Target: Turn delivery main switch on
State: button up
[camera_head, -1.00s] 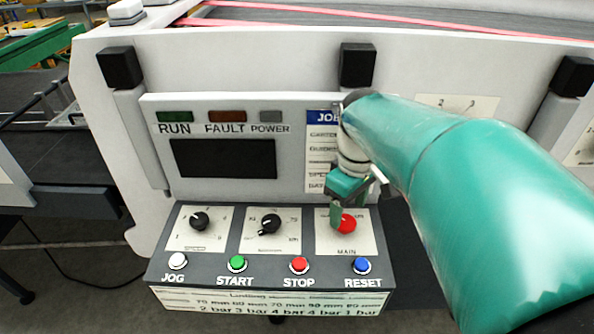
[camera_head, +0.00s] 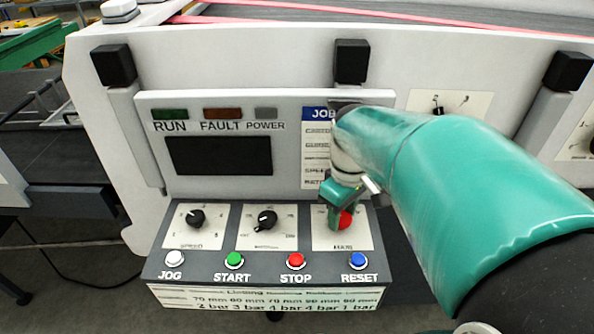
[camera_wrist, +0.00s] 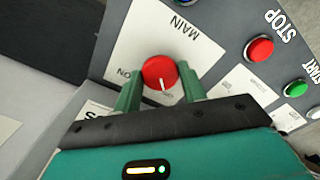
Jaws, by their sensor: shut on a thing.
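The MAIN switch is a round red knob (camera_wrist: 160,73) with a white pointer line, on a pale plate at the right of the control panel. In the head view the knob (camera_head: 345,219) is partly hidden by my gripper (camera_head: 337,215). In the wrist view my gripper (camera_wrist: 160,88) has its two green fingers on either side of the knob, shut on it. The white pointer points toward the gripper side, near small lettering partly hidden by a finger. The word ON stands beside the left finger.
The panel has JOG (camera_head: 174,258), START (camera_head: 233,260), STOP (camera_head: 296,261) and RESET (camera_head: 358,260) buttons in front of the knobs. Two black knobs, including SPEED (camera_head: 195,217), are to the left. The dark display (camera_head: 220,155) and RUN, FAULT and POWER lamps are above and look unlit.

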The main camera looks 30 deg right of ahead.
jog(key=m, duration=0.4)
jog(key=shift+m, duration=0.3)
jog(key=m, duration=0.4)
jog(key=shift+m, duration=0.3)
jog(key=m, duration=0.4)
jog(key=shift+r+m, duration=0.1)
jog(key=shift+m, duration=0.2)
jog(key=shift+w+m, duration=0.1)
jog(key=shift+m, duration=1.9)
jog(key=shift+d, duration=0.1)
jog(key=o, duration=1)
